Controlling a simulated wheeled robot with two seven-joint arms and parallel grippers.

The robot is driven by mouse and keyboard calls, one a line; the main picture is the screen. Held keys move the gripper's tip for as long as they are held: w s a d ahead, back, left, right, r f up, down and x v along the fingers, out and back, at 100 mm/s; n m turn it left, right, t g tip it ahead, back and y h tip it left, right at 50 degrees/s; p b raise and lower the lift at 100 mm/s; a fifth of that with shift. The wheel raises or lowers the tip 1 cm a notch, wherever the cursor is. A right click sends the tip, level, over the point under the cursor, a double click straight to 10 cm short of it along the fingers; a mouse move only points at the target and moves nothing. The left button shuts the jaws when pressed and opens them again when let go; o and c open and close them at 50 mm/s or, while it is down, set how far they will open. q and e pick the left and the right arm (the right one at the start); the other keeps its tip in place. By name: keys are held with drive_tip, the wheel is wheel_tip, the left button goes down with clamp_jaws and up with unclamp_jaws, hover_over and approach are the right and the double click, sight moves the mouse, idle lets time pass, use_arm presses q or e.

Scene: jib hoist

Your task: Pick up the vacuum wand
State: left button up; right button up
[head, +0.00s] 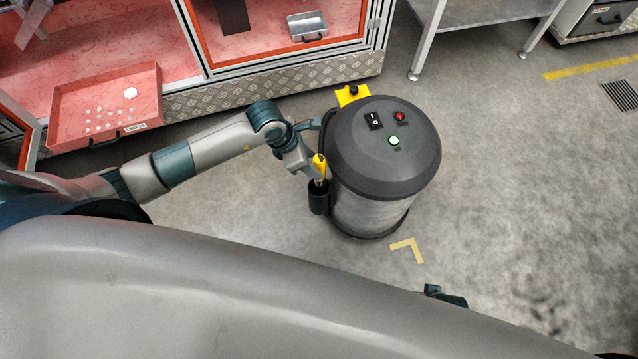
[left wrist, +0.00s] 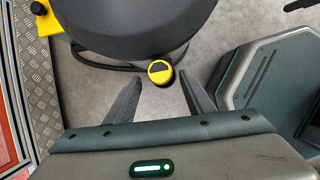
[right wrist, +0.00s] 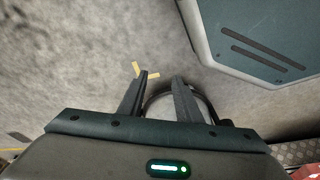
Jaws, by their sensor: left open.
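The vacuum wand (head: 319,165) has a yellow-and-black top and stands upright in a dark tubular holder (head: 318,198) on the left side of the vacuum canister (head: 375,215). My left gripper (head: 308,160) is open beside the wand's top. In the left wrist view, the wand's round yellow top (left wrist: 160,71) sits between the lines of the two fingers, close to their tips. I see no finger closed on it. The wand's lower part is hidden by the holder. My right gripper (right wrist: 162,80) is open and empty, away from the wand, over the floor.
The canister's dark lid (head: 385,145) carries a switch, and a yellow block (head: 352,95) sits behind it. A red tray (head: 105,105) and a framed cabinet stand at the back left. A metal table (head: 480,12) stands at the back. Floor at right is clear.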

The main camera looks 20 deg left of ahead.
use_arm(q)
drive_tip(key=shift+d+f, duration=0.1)
drive_tip(key=shift+f, duration=0.05)
drive_tip(key=shift+x, duration=2.55)
drive_tip(key=shift+c, duration=0.4)
clamp_jaws()
